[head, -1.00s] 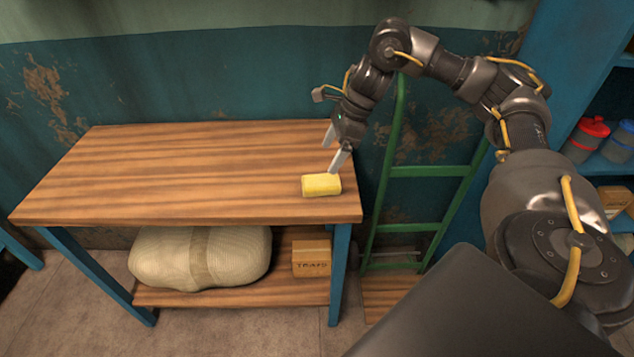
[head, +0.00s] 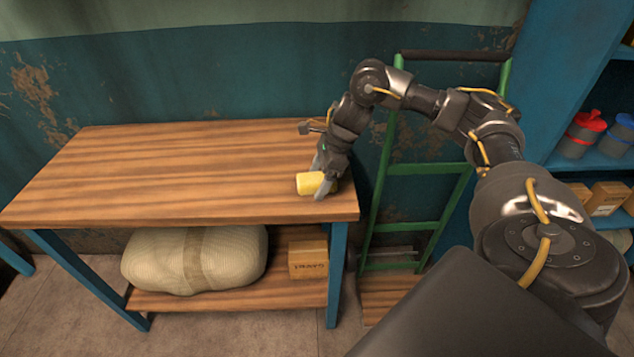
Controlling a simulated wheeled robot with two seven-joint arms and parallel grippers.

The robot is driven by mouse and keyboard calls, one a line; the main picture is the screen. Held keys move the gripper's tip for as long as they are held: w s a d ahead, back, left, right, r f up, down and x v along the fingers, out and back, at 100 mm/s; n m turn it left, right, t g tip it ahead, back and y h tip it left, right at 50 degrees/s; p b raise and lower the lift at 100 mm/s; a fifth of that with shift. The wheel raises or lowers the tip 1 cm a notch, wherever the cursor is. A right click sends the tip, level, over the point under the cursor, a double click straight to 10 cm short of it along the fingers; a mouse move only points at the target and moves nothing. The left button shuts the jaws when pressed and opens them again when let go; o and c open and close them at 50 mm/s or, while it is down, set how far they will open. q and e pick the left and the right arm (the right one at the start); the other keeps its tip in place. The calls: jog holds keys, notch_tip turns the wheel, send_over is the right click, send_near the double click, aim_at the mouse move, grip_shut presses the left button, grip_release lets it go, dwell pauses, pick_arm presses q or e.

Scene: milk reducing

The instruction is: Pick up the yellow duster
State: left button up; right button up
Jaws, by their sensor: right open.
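The yellow duster (head: 309,183) is a small block lying on the wooden table top (head: 180,175), near its right front corner. My right gripper (head: 319,180) reaches down over the table from the right. Its fingers are open, one behind and one in front of the duster's right end, which is partly hidden by the near finger. I cannot tell whether the fingers touch it. My left gripper is not in view.
A wrapped bundle (head: 195,258) and a cardboard box (head: 308,259) sit on the table's lower shelf. A green hand truck (head: 420,169) stands right of the table. A blue shelf unit with jars (head: 580,136) is at the far right. The table's left and middle are clear.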

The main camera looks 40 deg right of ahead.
aim_at(314, 179)
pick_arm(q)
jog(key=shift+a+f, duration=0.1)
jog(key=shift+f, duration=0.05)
pick_arm(e)
jog(key=shift+f, duration=0.2)
